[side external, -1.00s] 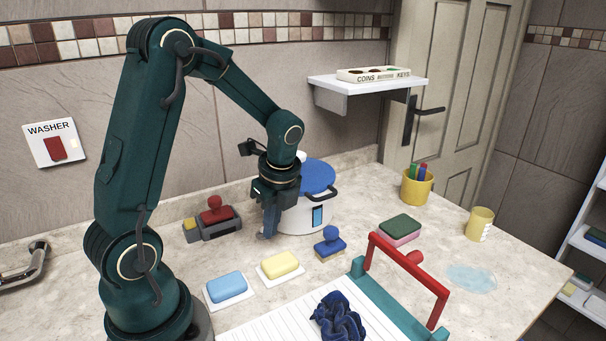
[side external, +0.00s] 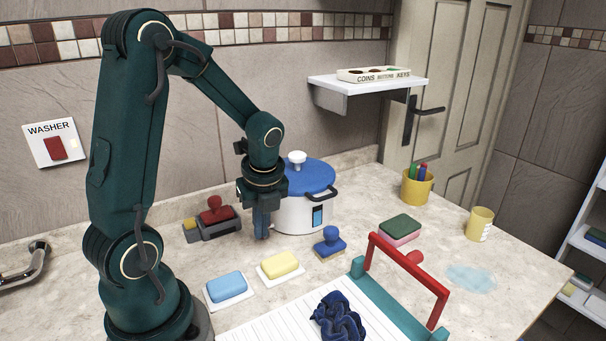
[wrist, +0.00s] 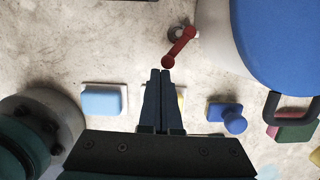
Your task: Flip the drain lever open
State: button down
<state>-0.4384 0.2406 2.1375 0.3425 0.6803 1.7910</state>
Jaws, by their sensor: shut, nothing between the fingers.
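The drain lever (wrist: 180,46) is a short red bar with rounded ends, beside the white pot (side external: 293,214) with a blue lid (side external: 308,176). A small grey round fitting shows beside the lever in the wrist view. I cannot make out the lever in the side view, where my gripper and the pot seem to hide it. My gripper (side external: 262,236) points down, shut and empty, just left of the pot. In the wrist view its fingertips (wrist: 160,71) are close to the lever's lower rounded end; I cannot tell if they touch.
Blue soap (side external: 227,287), yellow soap (side external: 279,265) and a blue-knobbed brush (side external: 330,242) lie in front. A rack with a red handle (side external: 407,270) stands at front right. The counter between them is partly clear.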

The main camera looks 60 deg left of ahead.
jog(key=shift+s+a, duration=0.35)
jog(key=shift+s, duration=0.1)
jog(key=shift+w, duration=0.1)
dwell(0.5)
jog(key=shift+w+a, duration=0.3)
jog(key=shift+w, duration=0.45)
jog(key=shift+d, duration=0.1)
jog(key=d, duration=0.2)
jog(key=s+d, duration=0.1)
jog(key=d, duration=0.1)
jog(key=shift+d+r, duration=0.1)
jog(key=shift+r, duration=0.15)
jog(key=v, duration=0.9)
jog(key=shift+s+r, duration=0.25)
jog(key=shift+r, duration=0.2)
